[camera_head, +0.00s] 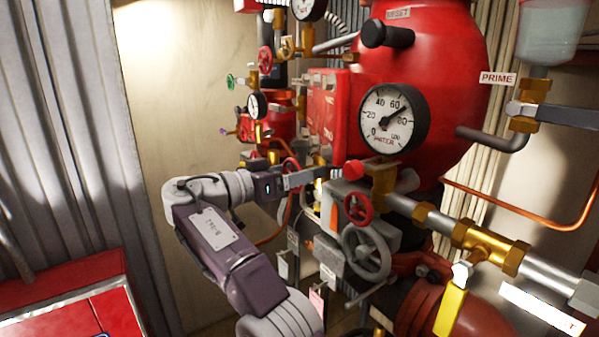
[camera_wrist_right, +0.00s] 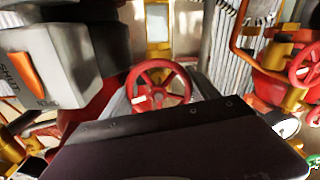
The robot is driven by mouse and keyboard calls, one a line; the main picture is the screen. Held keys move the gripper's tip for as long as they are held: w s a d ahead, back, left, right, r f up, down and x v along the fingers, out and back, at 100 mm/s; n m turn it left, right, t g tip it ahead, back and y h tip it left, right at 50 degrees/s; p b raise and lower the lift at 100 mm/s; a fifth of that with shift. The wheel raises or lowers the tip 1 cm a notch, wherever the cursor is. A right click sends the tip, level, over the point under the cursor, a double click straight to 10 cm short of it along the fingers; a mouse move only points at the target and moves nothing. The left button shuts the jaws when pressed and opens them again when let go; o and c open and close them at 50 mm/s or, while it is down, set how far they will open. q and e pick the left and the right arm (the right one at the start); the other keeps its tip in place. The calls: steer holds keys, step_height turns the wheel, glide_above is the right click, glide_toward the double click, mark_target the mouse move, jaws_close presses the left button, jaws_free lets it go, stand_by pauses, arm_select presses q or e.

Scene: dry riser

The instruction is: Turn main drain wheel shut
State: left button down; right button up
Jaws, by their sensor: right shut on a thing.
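My right gripper (camera_head: 322,172) reaches in among the pipework, left of the brass valve under the large gauge. Its fingertips are mostly hidden there. In the right wrist view a red spoked handwheel (camera_wrist_right: 158,88) lies straight ahead, its near rim covered by the dark gripper body. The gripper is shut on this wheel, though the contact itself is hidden. I cannot read a label naming the main drain wheel. In the head view a small red handwheel (camera_head: 358,208) and a larger grey handwheel (camera_head: 366,252) are right of and below the gripper. My left gripper is not in view.
A large red vessel (camera_head: 455,80) and a white-faced gauge (camera_head: 393,117) stand above right. A yellow lever (camera_head: 450,308) and brass pipe fitting (camera_head: 488,245) are at lower right. A grey block with an orange arrow (camera_wrist_right: 45,65) is close at left in the wrist view.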

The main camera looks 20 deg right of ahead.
steer(key=shift+r, duration=0.1)
steer(key=o, duration=1.1)
steer(key=shift+o, duration=1.3)
steer(key=shift+d, duration=0.2)
steer(key=p+v, duration=0.4)
steer(key=v, duration=0.4)
steer(key=shift+a+p, duration=0.3)
steer(key=shift+p, duration=0.05)
